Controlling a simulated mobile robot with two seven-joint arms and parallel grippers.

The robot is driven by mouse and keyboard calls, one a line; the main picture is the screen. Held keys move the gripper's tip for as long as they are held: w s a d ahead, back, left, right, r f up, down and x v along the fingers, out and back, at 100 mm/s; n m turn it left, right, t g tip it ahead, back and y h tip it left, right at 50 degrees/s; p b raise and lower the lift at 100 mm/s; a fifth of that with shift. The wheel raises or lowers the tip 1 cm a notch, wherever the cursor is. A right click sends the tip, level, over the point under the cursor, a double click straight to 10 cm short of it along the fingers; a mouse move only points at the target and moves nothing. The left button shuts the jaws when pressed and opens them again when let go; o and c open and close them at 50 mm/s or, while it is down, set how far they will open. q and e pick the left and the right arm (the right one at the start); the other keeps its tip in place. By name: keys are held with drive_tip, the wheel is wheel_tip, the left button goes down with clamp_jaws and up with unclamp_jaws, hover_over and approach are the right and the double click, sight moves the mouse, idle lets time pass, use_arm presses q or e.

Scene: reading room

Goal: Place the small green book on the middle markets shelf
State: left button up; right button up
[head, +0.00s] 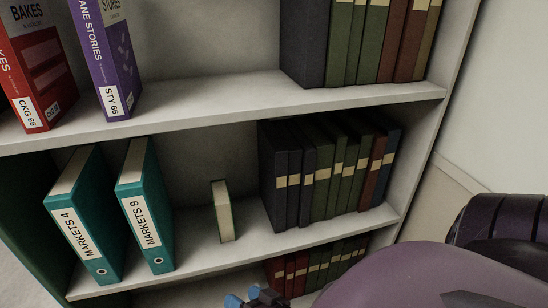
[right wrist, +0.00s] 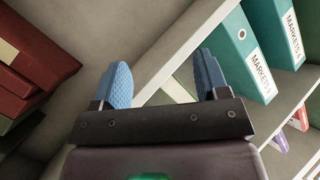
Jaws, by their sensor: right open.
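The small green book (head: 223,211) stands upright on the middle shelf (head: 190,250), its pale page edges facing out. It is between the teal MARKETS 9 binder (head: 145,206) and a row of dark books, apart from both. My right gripper (head: 248,297) is low at the bottom of the head view, in front of and below that shelf. In the right wrist view its blue fingers (right wrist: 163,80) are spread with nothing held between them. Beyond them the book (right wrist: 180,90) shows partly, behind the shelf edge. My left gripper is not in view.
The MARKETS 4 binder (head: 83,214) stands left of MARKETS 9. Dark books (head: 325,170) fill the right of the middle shelf. The upper shelf (head: 200,113) holds a red book (head: 38,70) and a purple one (head: 107,60). More books (head: 315,268) stand on the lower shelf.

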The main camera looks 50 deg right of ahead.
drive_tip(key=s+d+f+n+g+h, duration=0.1)
drive_tip(key=s+d+f+n+g, duration=0.2)
drive_tip(key=s+f+n, duration=0.3)
drive_tip(key=shift+d+f+n+g, duration=0.15)
drive_tip(key=shift+f+n+g, duration=0.3)
drive_tip(key=shift+f, duration=0.25)
